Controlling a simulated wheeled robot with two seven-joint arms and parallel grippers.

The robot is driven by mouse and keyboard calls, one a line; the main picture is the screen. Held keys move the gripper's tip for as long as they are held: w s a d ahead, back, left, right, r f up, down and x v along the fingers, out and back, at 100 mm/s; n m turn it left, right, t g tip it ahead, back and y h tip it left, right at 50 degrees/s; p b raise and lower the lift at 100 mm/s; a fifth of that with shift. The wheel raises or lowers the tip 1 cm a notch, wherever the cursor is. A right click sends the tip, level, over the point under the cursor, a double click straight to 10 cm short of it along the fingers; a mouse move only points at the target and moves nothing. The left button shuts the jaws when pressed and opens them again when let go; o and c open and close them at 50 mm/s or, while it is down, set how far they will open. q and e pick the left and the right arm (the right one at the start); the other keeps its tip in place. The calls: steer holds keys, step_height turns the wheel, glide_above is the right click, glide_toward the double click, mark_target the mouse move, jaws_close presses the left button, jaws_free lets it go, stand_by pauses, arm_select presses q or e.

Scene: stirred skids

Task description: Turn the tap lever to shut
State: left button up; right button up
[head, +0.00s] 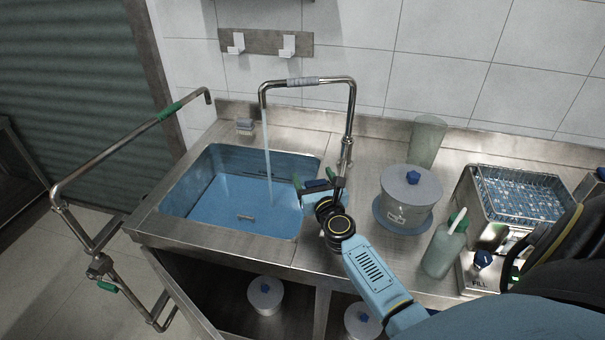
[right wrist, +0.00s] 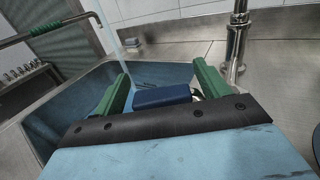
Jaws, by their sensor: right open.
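The steel tap (head: 350,112) rises from the counter behind the basin, and its arched spout reaches left. A stream of water (head: 267,145) falls from it into the sink (head: 285,250), which holds blue-looking water. My right gripper (head: 316,180) is over the sink's right edge, in front of the tap's base. In the right wrist view its green fingers (right wrist: 162,84) are apart. A dark blue block (right wrist: 162,97), seemingly the lever's grip, shows between them with gaps on both sides. The lever's joint with the tap is largely hidden. My left gripper is out of view.
Right of the tap stand a lidded pot (head: 408,195), a tall translucent cup (head: 427,140) and a bottle (head: 443,250). A steel bath with a wire basket (head: 520,195) is farther right. A pipe rail (head: 120,145) runs left of the sink.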

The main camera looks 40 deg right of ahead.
steer(key=shift+w+d, duration=0.1)
steer(key=shift+w, duration=0.1)
steer(key=shift+s, duration=0.1)
steer(key=shift+c, duration=0.8)
steer(key=c, duration=1.1)
steer(key=shift+o, duration=0.2)
